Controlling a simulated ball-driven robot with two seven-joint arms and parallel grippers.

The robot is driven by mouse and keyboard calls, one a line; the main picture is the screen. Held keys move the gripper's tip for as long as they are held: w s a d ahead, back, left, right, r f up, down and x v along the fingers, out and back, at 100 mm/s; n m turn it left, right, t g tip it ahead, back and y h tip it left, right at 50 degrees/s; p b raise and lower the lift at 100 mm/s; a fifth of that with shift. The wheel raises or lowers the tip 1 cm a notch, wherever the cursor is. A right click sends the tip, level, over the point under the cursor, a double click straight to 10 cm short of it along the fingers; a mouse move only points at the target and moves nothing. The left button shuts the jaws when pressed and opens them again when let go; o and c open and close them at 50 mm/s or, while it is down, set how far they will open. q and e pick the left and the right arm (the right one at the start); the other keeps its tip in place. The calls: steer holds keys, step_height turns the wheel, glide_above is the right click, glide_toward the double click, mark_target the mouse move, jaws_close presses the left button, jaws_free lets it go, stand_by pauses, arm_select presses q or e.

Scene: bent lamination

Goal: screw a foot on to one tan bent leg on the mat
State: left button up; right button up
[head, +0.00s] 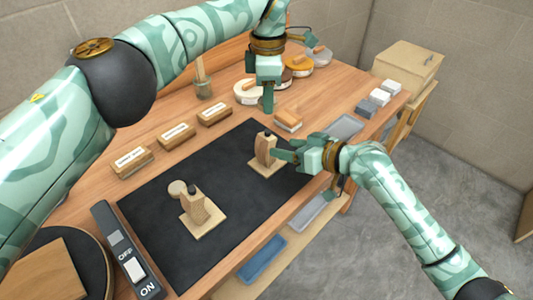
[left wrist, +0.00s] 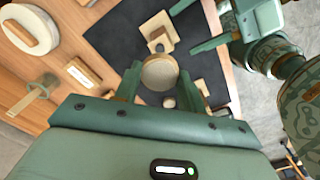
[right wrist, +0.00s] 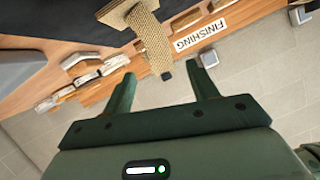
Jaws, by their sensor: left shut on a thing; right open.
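A tan bent leg (head: 264,151) with a dark tip stands on a square base on the mat (head: 150,215); it also shows in the right wrist view (right wrist: 150,38). A second tan piece (head: 201,207) on a similar base stands nearer, with a round tan disc (head: 177,188) beside or on it. My left gripper (head: 268,106) points down above the far leg. In the left wrist view a round tan foot (left wrist: 160,72) is between its shut fingers. My right gripper (head: 279,155) is open beside the far leg, whose tip lies toward the gap between its fingers.
Labelled wooden blocks (head: 177,136) line the mat's far-left edge. Round tins (head: 248,92) and a small brush-like block (head: 288,120) lie behind. An ON/OFF switch box (head: 124,252) is at the near left. The mat's middle is clear.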

mark_target(272, 145)
steer(key=x, duration=0.8)
steer(key=shift+w+a+f, duration=0.15)
steer(key=shift+a, duration=0.1)
steer(key=shift+c, duration=0.3)
jaws_close()
